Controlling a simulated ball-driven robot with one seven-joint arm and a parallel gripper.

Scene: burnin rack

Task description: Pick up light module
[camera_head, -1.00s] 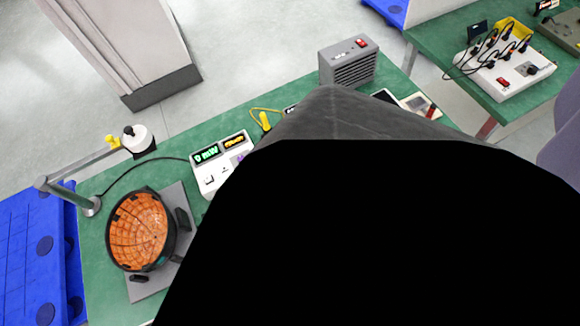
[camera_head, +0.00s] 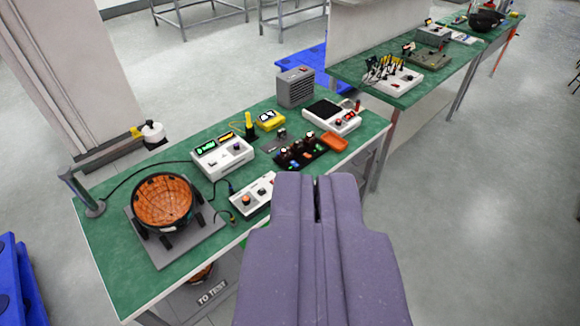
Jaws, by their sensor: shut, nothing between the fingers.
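A round black bowl-shaped unit with an orange gridded face (camera_head: 163,201), which looks like a light module, sits on a grey plate (camera_head: 190,250) at the left of the green bench. A similar orange round unit (camera_head: 201,274) shows partly below the bench edge, beside a grey surface marked "TO TEST" (camera_head: 208,293); the bench hides most of it. My purple gripper (camera_head: 317,184) points forward from the bottom centre, over the bench's front edge. It is shut and empty, to the right of both units and apart from them.
The green bench (camera_head: 115,262) holds a display box (camera_head: 222,156), a knob box (camera_head: 251,195), a circuit board (camera_head: 300,151), a white device (camera_head: 332,117) and a grey vented box (camera_head: 295,87). A jointed arm stand (camera_head: 92,208) rises at left. Open floor (camera_head: 480,220) lies right.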

